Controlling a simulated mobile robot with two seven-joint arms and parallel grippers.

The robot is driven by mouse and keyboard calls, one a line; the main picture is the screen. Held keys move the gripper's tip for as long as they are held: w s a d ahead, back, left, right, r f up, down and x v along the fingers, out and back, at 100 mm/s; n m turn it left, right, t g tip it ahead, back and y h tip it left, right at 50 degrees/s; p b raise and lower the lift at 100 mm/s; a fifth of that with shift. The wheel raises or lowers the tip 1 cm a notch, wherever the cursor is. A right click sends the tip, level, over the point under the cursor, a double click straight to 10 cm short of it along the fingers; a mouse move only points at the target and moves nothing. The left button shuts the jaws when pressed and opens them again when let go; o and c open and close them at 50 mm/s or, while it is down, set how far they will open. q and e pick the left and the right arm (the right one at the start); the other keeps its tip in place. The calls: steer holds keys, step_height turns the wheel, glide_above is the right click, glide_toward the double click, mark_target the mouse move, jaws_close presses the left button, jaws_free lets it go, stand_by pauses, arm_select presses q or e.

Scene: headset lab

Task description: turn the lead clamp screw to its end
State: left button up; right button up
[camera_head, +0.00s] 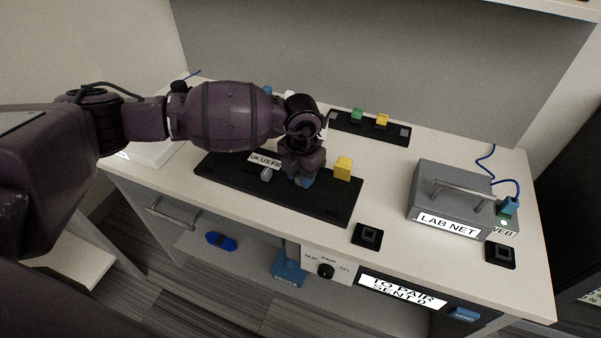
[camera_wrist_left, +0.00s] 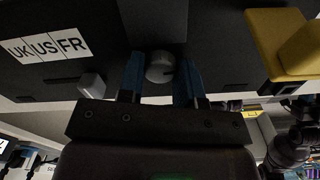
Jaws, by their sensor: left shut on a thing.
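A round grey knob (camera_wrist_left: 160,67), which I take to be the lead clamp screw, sits at the black board in the left wrist view. The blue fingers of my left gripper (camera_wrist_left: 163,82) stand on both sides of it, and the gripper is shut on it. In the head view my left gripper (camera_head: 304,181) reaches down onto the black board (camera_head: 235,181), and its wrist hides the knob there. A dark mark shows on the knob's face; how far it is turned I cannot tell. My right gripper is not in view.
A yellow block (camera_head: 343,168) stands right of my gripper on the board, and a small grey piece (camera_head: 267,174) lies left, by the UK/US/FR label (camera_head: 265,160). A grey LAB NET box (camera_head: 440,190) stands at right. Green (camera_head: 357,115) and yellow (camera_head: 382,120) pieces sit behind.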

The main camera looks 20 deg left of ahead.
arm_select(q)
steer(key=m, duration=0.4)
steer(key=shift+m, duration=0.4)
stand_by(0.4)
steer(key=o, duration=0.9)
steer(key=shift+o, duration=0.2)
steer(key=shift+r, duration=0.1)
step_height(320, 180, up, 11)
steer(key=p, duration=0.1)
steer(key=shift+f+p, duration=0.2)
steer(key=shift+p, duration=0.15)
